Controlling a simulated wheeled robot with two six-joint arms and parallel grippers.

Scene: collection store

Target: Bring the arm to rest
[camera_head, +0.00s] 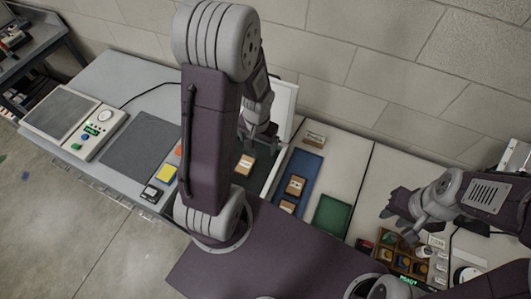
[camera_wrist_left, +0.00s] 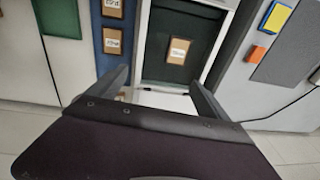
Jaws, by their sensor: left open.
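My left arm crosses the middle of the head view. My left gripper (camera_head: 262,138) is above the back of the counter, near a dark-lined tray (camera_head: 255,180). In the left wrist view its two fingers (camera_wrist_left: 161,92) are spread apart with nothing between them. A brown labelled box (camera_wrist_left: 178,51) lies in the dark tray beyond the fingers; it also shows in the head view (camera_head: 245,164). My right gripper (camera_head: 400,208) is above the right part of the counter, seen from the side; its finger gap is unclear.
A blue tray (camera_head: 309,164) holds two brown labelled boxes, beside a green mat (camera_head: 332,217). A compartmented wooden box (camera_head: 404,263) is below my right gripper. On the left are a grey mat (camera_head: 138,146), a yellow block (camera_head: 166,174) and a device with buttons (camera_head: 100,132). A wall closes the back.

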